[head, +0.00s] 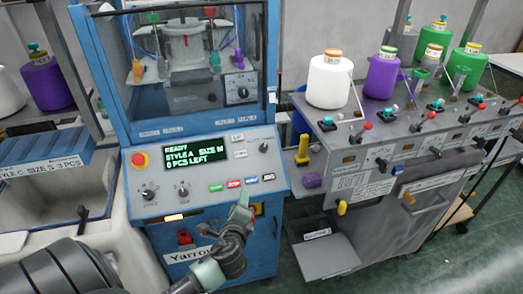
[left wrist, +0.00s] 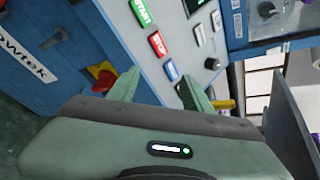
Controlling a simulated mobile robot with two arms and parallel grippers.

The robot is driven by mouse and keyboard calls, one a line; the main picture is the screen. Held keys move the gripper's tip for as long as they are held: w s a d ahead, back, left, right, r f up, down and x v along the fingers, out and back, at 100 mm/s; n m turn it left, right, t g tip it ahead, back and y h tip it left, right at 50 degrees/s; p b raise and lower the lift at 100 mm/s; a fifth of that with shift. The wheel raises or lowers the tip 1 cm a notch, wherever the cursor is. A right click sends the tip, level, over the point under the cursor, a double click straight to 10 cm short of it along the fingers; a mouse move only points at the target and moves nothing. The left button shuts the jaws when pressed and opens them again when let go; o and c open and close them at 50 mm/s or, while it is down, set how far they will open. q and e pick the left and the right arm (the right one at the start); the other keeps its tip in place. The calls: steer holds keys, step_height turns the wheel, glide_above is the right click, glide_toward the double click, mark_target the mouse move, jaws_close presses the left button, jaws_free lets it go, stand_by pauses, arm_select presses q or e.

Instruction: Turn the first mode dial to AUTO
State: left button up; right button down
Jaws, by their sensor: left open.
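A blue knitting machine has a slanted grey control panel (head: 207,168). Two small black dials, a left dial (head: 148,194) and a right dial (head: 183,190), sit low on its left side. Another dark knob (head: 264,147) is at the panel's upper right. The labels are too small to read, so I cannot tell which is the first mode dial or its setting. My left gripper (head: 241,197) is in front of the panel's lower edge, below the button row and right of the two dials. In the left wrist view its fingers (left wrist: 160,86) are apart with nothing between them.
A display (head: 194,150) reads READY, STYLE A, SIZE M, 0 PCS LEFT. Green START (head: 216,188) and red STOP (head: 234,183) buttons lie near my gripper. A grey yarn cabinet (head: 400,160) stands right.

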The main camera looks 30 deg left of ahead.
mark_target(262, 150)
arm_select(q)
steer(key=w+a+r+m+t+h, duration=0.1)
steer(key=w+m+t, duration=0.1)
steer(key=m, duration=0.4)
steer(key=w+a+r+m+t+h, duration=0.1)
steer(key=w+r+m, duration=0.1)
steer(key=w+m, duration=0.3)
steer(key=w+a+r+m+t+h, duration=0.1)
steer(key=w+m+t, duration=0.1)
steer(key=w+m, duration=0.2)
steer(key=shift+w+a+r+m+t, duration=0.15)
steer(key=shift+r+m, duration=0.05)
steer(key=shift+m, duration=0.7)
steer(key=shift+w+a+r+m+t, duration=0.1)
steer(key=shift+r+m+t, duration=0.1)
steer(key=shift+m, duration=0.7)
steer(key=shift+w+a+f+m+h, duration=0.1)
steer(key=shift+w+m+h, duration=0.25)
steer(key=shift+m, duration=0.55)
steer(key=shift+w+m, duration=0.3)
steer(key=shift+w+a, duration=0.1)
steer(key=shift+w, duration=0.3)
steer(key=b+x, duration=0.1)
steer(key=x, duration=0.5)
steer(key=shift+w, duration=0.15)
jaws_close()
